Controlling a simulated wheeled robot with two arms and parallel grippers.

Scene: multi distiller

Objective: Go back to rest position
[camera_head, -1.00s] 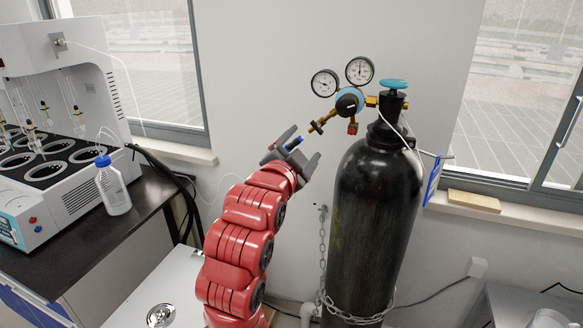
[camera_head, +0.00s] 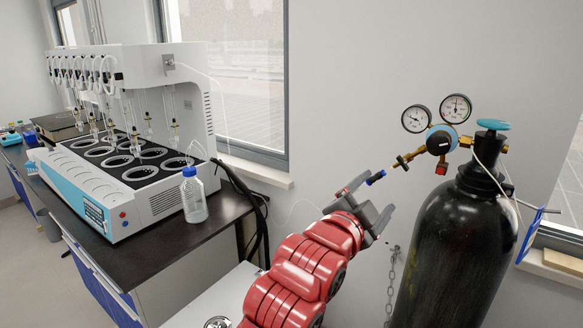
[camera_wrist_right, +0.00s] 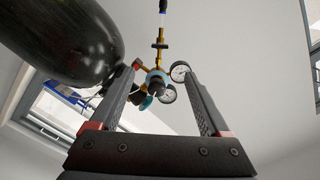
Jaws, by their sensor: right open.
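My right gripper (camera_head: 378,194) is open, beside the regulator on the gas cylinder, with nothing seen between its fingers. The right wrist view shows its two fingers (camera_wrist_right: 160,70) spread apart, with the regulator beyond them. The black gas cylinder (camera_head: 450,255) stands upright at the right and carries the brass regulator (camera_head: 440,140) with two round gauges and a blue valve knob (camera_head: 493,125). A short blue-ended fitting (camera_head: 376,177) lies near the regulator's outlet, close to one finger. Contact cannot be told. My left gripper is not in view.
The white multi distiller (camera_head: 125,150) stands on a dark-topped bench (camera_head: 165,240) at the left. A blue-capped bottle (camera_head: 194,198) with thin tubing stands near the bench's right edge. A chain (camera_head: 391,275) hangs beside the cylinder. Windows line the wall.

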